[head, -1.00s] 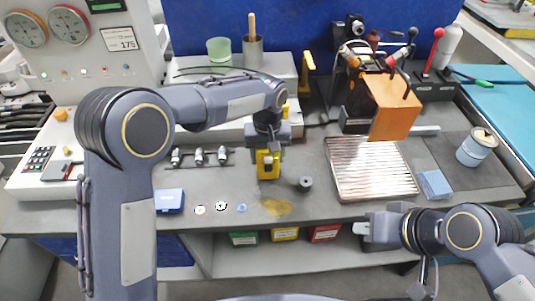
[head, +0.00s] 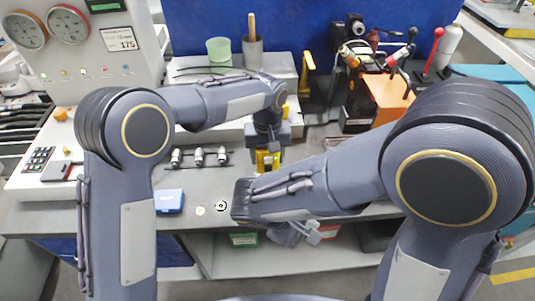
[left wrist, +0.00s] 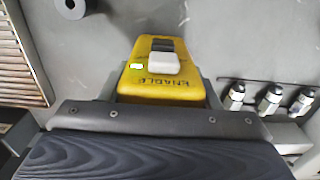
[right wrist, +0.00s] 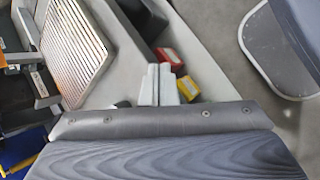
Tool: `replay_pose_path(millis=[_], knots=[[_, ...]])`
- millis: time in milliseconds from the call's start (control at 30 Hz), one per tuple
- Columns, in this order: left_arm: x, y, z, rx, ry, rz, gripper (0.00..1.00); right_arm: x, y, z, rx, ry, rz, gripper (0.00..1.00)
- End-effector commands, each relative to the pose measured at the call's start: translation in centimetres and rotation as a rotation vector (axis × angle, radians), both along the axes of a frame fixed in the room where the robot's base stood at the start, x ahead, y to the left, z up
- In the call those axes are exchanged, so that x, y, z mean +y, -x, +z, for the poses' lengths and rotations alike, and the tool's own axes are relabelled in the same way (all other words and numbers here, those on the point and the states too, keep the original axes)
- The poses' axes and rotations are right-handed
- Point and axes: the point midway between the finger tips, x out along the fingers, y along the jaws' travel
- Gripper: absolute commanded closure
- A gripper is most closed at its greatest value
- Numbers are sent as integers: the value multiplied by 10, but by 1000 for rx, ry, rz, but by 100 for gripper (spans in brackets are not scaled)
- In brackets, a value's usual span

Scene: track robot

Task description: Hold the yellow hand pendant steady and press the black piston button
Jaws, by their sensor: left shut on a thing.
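The yellow hand pendant (head: 268,167), marked ENABLE, sits upside down to the left wrist camera (left wrist: 160,93). It has a white and dark button part (left wrist: 163,61) on its face. My left gripper (head: 267,152) is shut on the pendant, one finger at each side, over the bench. A dark round cylinder with a hole (left wrist: 70,8) stands on the bench in the left wrist view; I cannot tell if it is the black piston button. My right arm hides it in the head view. My right gripper (head: 300,233) is at the bench's front edge, its fingers (right wrist: 160,86) together and empty.
A blue box (head: 169,201) and small discs (head: 220,206) lie on the bench front. Several small cylinders (head: 198,156) stand in a rack behind. The ribbed metal plate (right wrist: 76,45) and the red (right wrist: 171,57) and yellow (right wrist: 188,88) bins show in the right wrist view.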

Motion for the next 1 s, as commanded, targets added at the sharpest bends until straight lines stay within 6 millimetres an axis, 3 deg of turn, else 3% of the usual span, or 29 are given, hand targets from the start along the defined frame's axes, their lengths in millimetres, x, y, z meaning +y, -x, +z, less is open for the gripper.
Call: replay_pose_path(millis=[200, 500, 767, 1000], knots=[[0, 0, 0, -1, 1, 0, 80, 42, -20, -8, -165, 329, 273, 100], [0, 0, 0, -1, 1, 0, 80, 86, -32, -8, -362, 564, 492, 100], [0, 0, 0, -1, 1, 0, 80, 92, -45, -8, -389, 588, 517, 100], [0, 0, 0, -1, 1, 0, 80, 91, -78, -8, -388, 586, 515, 100]])
